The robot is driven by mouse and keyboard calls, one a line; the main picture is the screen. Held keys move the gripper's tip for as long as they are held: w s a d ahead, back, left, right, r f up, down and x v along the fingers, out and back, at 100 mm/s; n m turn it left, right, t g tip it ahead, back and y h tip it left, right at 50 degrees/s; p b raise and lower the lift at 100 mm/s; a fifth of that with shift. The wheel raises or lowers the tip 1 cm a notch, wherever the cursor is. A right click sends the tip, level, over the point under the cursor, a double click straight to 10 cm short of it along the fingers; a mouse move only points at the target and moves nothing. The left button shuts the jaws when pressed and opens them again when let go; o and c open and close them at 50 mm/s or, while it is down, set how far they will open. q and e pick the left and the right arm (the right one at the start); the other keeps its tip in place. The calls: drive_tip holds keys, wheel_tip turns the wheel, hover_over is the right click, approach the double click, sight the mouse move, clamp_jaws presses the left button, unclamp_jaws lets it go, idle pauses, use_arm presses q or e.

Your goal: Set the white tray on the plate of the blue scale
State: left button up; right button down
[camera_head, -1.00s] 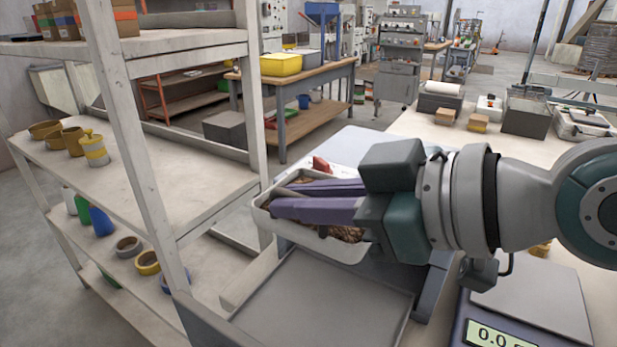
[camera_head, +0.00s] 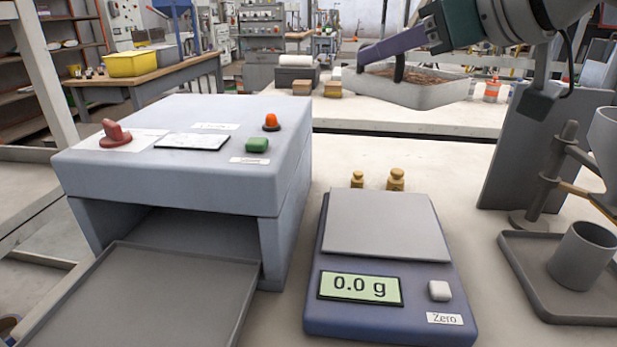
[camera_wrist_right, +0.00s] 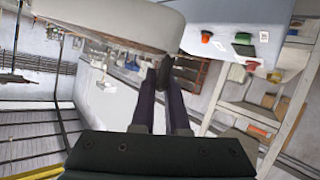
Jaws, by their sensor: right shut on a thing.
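The white tray (camera_head: 432,97) with brown pellets in it hangs in the air at the upper right of the head view, beyond and above the blue scale (camera_head: 388,318). My right gripper (camera_head: 380,64) is shut on its left rim. The tray's pale wall also fills the upper left of the right wrist view (camera_wrist_right: 112,25), with the fingers (camera_wrist_right: 165,75) at its edge. The scale's grey plate (camera_head: 385,226) is bare, and its display reads 0.0 g. My left gripper is not in view.
A grey machine (camera_head: 190,175) with a red knob, a green button and an orange lamp stands left of the scale. Two brass weights (camera_head: 396,180) stand behind the scale. At right are a dark upright panel (camera_head: 520,150) and a stand with a grey cup (camera_head: 582,256).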

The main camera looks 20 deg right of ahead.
wheel_tip(320, 180, down, 19)
drive_tip(key=b, duration=0.4)
drive_tip(key=shift+a+f+b, duration=0.15)
drive_tip(key=shift+b, duration=0.25)
drive_tip(key=c, duration=0.9)
unclamp_jaws()
